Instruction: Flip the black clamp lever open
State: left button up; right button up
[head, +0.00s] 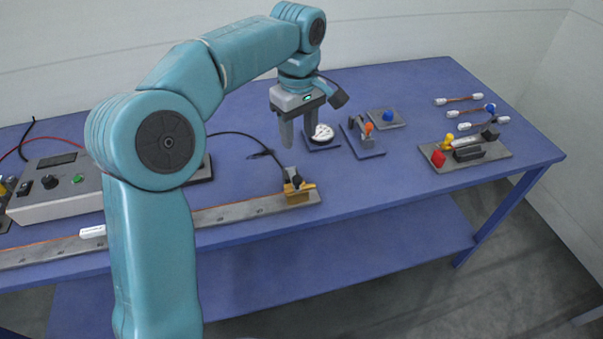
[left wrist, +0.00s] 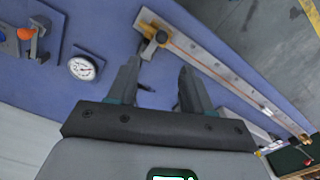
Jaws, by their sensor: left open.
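A brass-coloured clamp (head: 299,193) with a small black lever-like part (head: 296,181) on top sits at the right end of the metal rail. In the left wrist view the clamp (left wrist: 148,50) and its black part (left wrist: 161,37) lie beyond my fingertips. Whether the lever is up or down is too small to tell. My left gripper (head: 301,140) is open and empty, fingers pointing down, above the bench and behind the clamp, apart from it. Its spread fingers also show in the left wrist view (left wrist: 158,72). My right gripper is not in view.
A plate (head: 500,158) with coloured parts is farther right. A control box (head: 60,190) stands at left; a black cable crosses the bench.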

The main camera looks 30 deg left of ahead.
aim_at(297, 177)
pick_arm(q)
jog(key=f, duration=1.4)
jog(key=shift+s+a+f, duration=0.1)
jog(key=shift+s+a, duration=0.05)
jog(key=shift+a, duration=0.2)
jog(key=shift+s+d+f, duration=0.1)
jog(key=shift+d+f, duration=0.1)
jog(key=shift+f, duration=0.1)
jog(key=shift+a+f, duration=0.1)
grip_shut()
